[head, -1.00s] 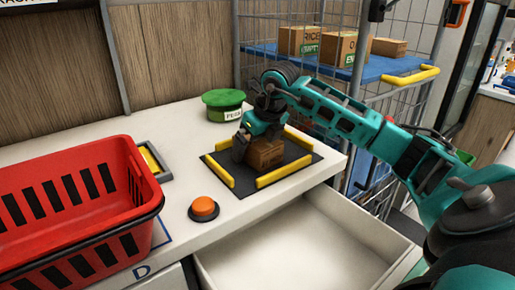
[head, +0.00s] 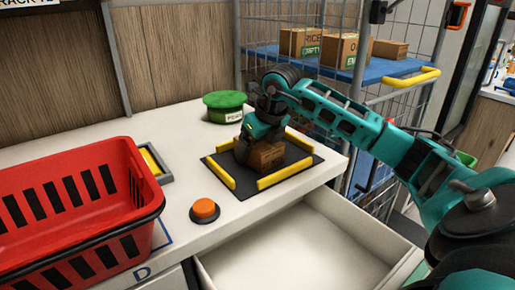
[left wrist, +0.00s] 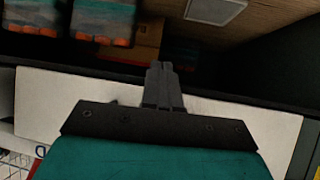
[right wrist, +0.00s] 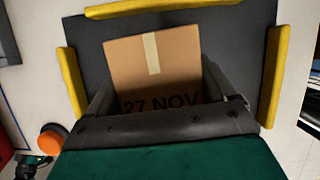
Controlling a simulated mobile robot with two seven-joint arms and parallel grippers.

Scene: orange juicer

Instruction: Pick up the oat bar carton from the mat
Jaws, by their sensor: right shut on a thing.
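The oat bar carton (head: 267,157) is a small brown box on the dark mat (head: 231,171) with yellow edge bars. My right gripper (head: 252,149) is over it, with its fingers down at its sides. In the right wrist view, the carton (right wrist: 150,62) shows a pale tape strip and "27 NOV", and is between the two fingers of my right gripper (right wrist: 155,88), which is shut on it. The carton looks to be at mat level; any gap beneath it is hidden. My left gripper (left wrist: 163,82) shows in the left wrist view with its fingers together and empty.
An orange button (head: 204,209) and a red basket (head: 75,205) are to the left. An open drawer (head: 305,245) lies in front. A wire cage with boxes on a blue shelf (head: 350,62) stands behind.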

